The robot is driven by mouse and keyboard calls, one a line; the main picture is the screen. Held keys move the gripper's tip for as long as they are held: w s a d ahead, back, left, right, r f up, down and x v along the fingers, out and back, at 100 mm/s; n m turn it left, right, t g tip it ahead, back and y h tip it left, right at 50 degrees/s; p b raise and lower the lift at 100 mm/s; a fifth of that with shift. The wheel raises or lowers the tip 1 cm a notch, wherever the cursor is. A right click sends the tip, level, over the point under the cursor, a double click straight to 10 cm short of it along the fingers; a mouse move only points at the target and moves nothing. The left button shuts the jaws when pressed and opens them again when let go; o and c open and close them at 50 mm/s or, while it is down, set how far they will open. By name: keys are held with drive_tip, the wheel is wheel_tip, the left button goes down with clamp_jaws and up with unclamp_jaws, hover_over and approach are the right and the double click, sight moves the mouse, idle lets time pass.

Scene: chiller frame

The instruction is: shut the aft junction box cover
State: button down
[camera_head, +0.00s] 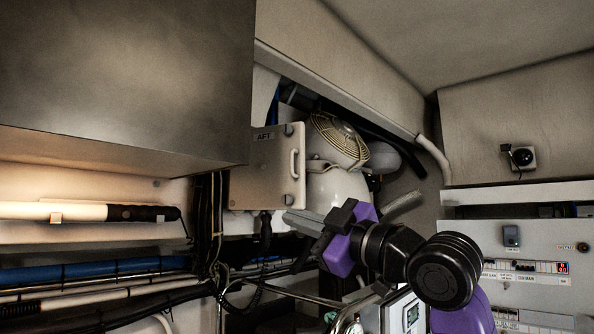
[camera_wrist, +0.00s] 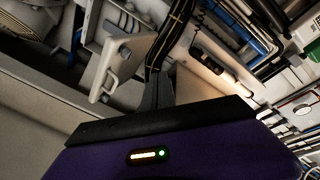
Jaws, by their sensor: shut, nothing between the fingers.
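The aft junction box cover (camera_head: 262,185) is a pale square plate marked "AFT" in the middle of the head view. A light bar handle (camera_head: 294,164) runs upright near its right edge. The wrist view shows the cover (camera_wrist: 122,50) tilted at upper left, with its handle (camera_wrist: 104,72). My gripper (camera_head: 292,219) is shut and empty, just below the cover's lower right corner in the head view. In the wrist view its fingers (camera_wrist: 160,88) are right of the handle and apart from it.
A large metal housing (camera_head: 120,75) overhangs at upper left. A yellow-grilled fan (camera_head: 339,138) sits right of the cover. Black cables (camera_head: 212,215) hang left of it, and blue and black pipes (camera_head: 95,270) run at lower left. A switch panel (camera_head: 525,240) stands at right.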

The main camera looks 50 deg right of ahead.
drive_tip(key=s+a+r+n+g+h, duration=0.25)
drive_tip(key=s+r+n+h, duration=0.35)
drive_tip(key=r, duration=0.5)
drive_tip(key=p, duration=0.2)
approach(298, 159)
drive_tip(key=w+a, duration=0.3)
drive_tip(key=w, duration=0.1)
drive_tip(key=shift+w+d+f+m+g+y, duration=0.3)
drive_tip(key=shift+w+d+f+g+y, duration=0.1)
drive_tip(key=shift+w+d+y, duration=0.25)
drive_tip(key=shift+p, duration=0.3)
